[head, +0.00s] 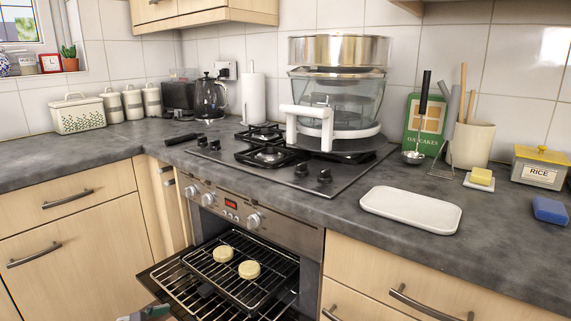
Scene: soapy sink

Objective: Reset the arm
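A small grey-green part that looks like the tip of my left gripper (155,312) shows at the bottom edge of the head view, left of centre. It is beside the lowered oven door, and most of it is cut off by the frame. I cannot tell whether it is open or shut, or whether it holds anything. My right gripper is not in view.
The oven (235,205) is open, its wire rack (275,275) pulled out with two pale round pieces (249,270) on it. A glass cooker (335,100) stands on the hob.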

